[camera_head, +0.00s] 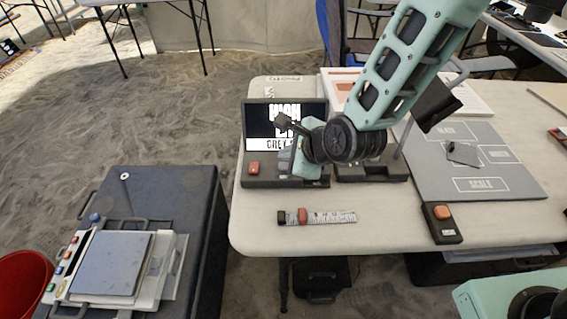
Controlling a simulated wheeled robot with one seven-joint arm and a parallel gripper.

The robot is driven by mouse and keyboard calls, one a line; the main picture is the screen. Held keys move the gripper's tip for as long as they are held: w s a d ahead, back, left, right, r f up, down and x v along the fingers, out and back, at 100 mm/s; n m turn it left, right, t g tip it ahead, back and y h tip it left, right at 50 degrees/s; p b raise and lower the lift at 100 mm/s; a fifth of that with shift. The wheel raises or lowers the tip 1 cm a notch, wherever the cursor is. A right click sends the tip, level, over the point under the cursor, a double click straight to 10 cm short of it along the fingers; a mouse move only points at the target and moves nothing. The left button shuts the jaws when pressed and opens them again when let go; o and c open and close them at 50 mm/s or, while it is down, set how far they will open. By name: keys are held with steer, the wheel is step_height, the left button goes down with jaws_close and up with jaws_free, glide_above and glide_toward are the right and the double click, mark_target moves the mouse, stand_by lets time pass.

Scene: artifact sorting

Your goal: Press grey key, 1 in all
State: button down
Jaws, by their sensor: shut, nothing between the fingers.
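A dark console (262,182) stands on the white table, with a screen (258,117) at its back. The screen reads "HIGH" and, lower down, what looks like "GREY", partly covered by my arm. A red key (254,168) shows on the console's left part. My gripper (293,172) is at the console's right part, pointing down, right of the red key. It looks shut and empty. No grey key can be made out; the area under my gripper is hidden, and I cannot tell whether the fingertips touch anything.
A scale strip with red and black pieces (330,217) lies in front of the console. A dark box with an orange button (442,214) is near the front edge. A grey sorting board (480,184) lies at right. A bench scale (112,264) stands on a dark case at left.

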steer(key=shift+r+p, duration=1.7)
steer(key=shift+r, duration=0.6)
steer(key=s+d+r+n+g+h+p, duration=0.1)
steer(key=s+d+r+n+g, duration=0.1)
steer(key=s+r+n, duration=0.3)
steer(key=s+d+r+n+g+h+p, duration=0.1)
steer(key=s+d+r+n, duration=0.3)
steer(key=s+n, duration=0.6)
steer(key=s+d+r+n+g+h+p, duration=0.1)
steer(key=s+d+r+n+g+h, duration=0.2)
steer(key=s+n, duration=0.5)
step_height(320, 180, up, 3)
steer(key=d+n+g, duration=0.1)
steer(key=d+n, duration=0.1)
steer(key=n, duration=0.1)
steer(key=shift+s+f+n, duration=0.15)
steer(key=shift+f+n, duration=0.05)
steer(key=shift+n, duration=0.1)
